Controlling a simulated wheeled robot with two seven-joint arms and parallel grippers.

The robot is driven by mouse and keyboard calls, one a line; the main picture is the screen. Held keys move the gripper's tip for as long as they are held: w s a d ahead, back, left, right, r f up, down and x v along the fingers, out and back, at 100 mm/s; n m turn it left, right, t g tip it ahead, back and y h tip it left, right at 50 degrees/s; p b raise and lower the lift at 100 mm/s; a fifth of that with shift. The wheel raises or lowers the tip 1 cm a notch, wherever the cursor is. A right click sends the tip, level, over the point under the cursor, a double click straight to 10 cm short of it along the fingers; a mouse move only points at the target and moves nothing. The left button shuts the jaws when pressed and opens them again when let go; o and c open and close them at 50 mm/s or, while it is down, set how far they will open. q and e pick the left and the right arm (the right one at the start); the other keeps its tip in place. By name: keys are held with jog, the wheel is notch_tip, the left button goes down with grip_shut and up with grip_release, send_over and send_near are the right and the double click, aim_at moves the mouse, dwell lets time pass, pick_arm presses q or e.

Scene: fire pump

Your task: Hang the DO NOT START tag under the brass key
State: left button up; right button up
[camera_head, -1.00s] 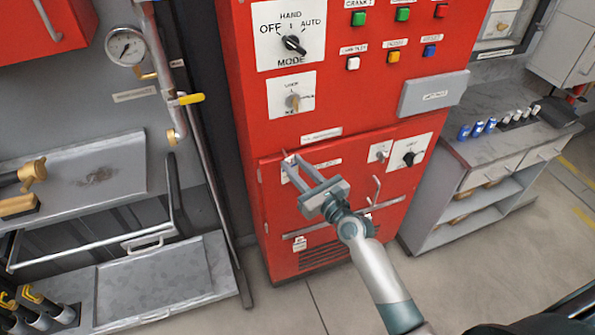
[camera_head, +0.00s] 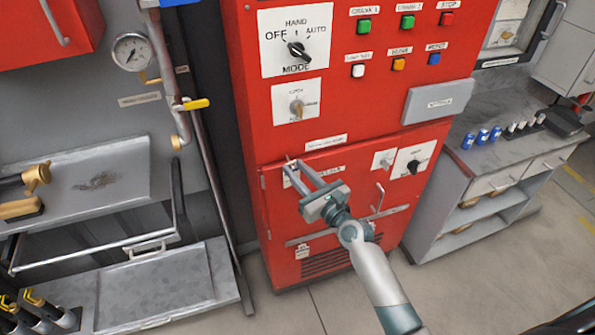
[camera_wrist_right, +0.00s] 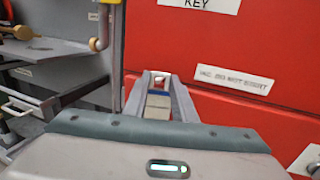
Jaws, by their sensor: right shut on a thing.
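The brass key (camera_head: 297,107) is in a switch on a white plate, below the MODE knob on the red cabinet. My right gripper (camera_head: 291,169) is below it and slightly left, near the upper left of the lower door. Its fingers are shut on a small pale piece (camera_wrist_right: 157,82) at the tips, apparently the tag, largely hidden by the fingers. No writing on it can be read. My left gripper is out of view.
The MODE selector (camera_head: 298,49) and coloured push buttons (camera_head: 407,22) are higher on the cabinet. A grey box (camera_head: 438,101) sticks out at right. A pipe with a yellow-handled valve (camera_head: 193,104) runs at left. A door handle (camera_head: 379,197) is right of the gripper.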

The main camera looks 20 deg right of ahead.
jog(key=o, duration=1.1)
jog(key=b+v, duration=0.4)
jog(key=v, duration=1.3)
jog(key=shift+s, duration=0.25)
jog(key=shift+f, duration=0.1)
